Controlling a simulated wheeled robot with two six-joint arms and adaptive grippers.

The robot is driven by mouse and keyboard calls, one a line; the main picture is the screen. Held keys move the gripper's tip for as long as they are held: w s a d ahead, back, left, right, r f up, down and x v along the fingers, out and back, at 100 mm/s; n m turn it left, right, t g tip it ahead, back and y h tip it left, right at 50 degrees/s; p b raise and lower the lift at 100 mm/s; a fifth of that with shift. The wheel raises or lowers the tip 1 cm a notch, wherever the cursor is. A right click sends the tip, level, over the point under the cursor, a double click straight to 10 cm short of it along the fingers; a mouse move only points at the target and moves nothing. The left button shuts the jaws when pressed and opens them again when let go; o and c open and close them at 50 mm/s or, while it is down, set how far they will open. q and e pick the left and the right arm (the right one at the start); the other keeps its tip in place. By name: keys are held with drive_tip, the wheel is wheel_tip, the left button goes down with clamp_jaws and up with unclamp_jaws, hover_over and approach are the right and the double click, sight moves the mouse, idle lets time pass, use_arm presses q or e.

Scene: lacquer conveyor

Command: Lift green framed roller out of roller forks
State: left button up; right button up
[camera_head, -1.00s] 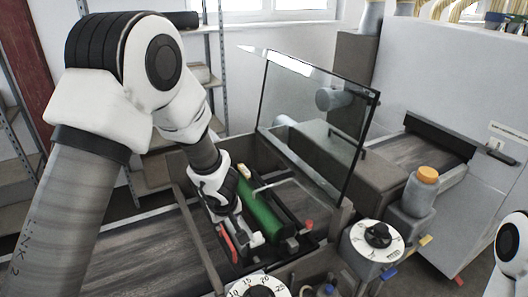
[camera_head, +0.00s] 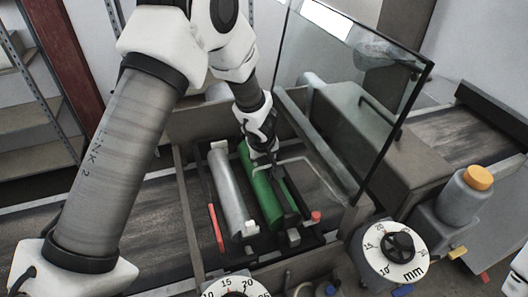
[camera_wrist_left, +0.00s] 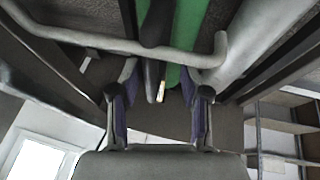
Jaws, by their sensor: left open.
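The green roller (camera_head: 262,190) lies in the dark tray of the machine, with a thin bent grey frame bar (camera_head: 298,160) beside and over it. My left gripper (camera_head: 263,148) is above the far end of the green roller and hides part of it. In the left wrist view, the left gripper (camera_wrist_left: 162,78) is open, with the grey frame bar (camera_wrist_left: 110,42) crossing beyond the fingers and the green roller (camera_wrist_left: 190,20) behind it. I cannot tell whether the fingers touch the bar. The roller forks are not clear.
A grey roller (camera_head: 228,190) lies left of the green one. A raised glass cover (camera_head: 352,95) stands to the right. Dials (camera_head: 397,247), an orange-capped bottle (camera_head: 462,195) and a red lever (camera_head: 215,228) surround the tray.

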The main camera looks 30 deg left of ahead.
use_arm(q)
drive_tip(key=w+f, duration=0.2)
drive_tip(key=w, duration=0.1)
drive_tip(key=shift+s+a+r, duration=0.1)
drive_tip(key=shift+r, duration=0.05)
drive_tip(key=shift+c, duration=0.2)
drive_tip(key=shift+s+a+r, duration=0.2)
drive_tip(key=shift+s+r, duration=0.35)
drive_tip(key=shift+s, duration=0.35)
clamp_jaws()
drive_tip(key=shift+w+d+f, duration=0.15)
drive_tip(key=shift+w+d, duration=0.05)
drive_tip(key=shift+w, duration=0.4)
drive_tip(key=shift+s+a+r+p, duration=0.2)
drive_tip(key=shift+r+p, duration=0.15)
drive_tip(key=shift+p, duration=0.1)
drive_tip(key=shift+w+d+r+p, duration=0.1)
drive_tip(key=shift+d+r+p, duration=0.05)
drive_tip(key=shift+r+p, duration=0.9)
drive_tip(key=shift+p, duration=0.15)
drive_tip(key=shift+r, duration=2.65)
use_arm(e)
drive_tip(key=shift+w+a+r, duration=0.15)
drive_tip(key=shift+w+r, duration=0.2)
drive_tip(key=shift+r, duration=0.4)
drive_tip(key=shift+w+a+r, duration=0.1)
drive_tip(key=shift+w+r, duration=0.25)
drive_tip(key=shift+r, duration=0.35)
use_arm(q)
drive_tip(key=shift+r, duration=0.1)
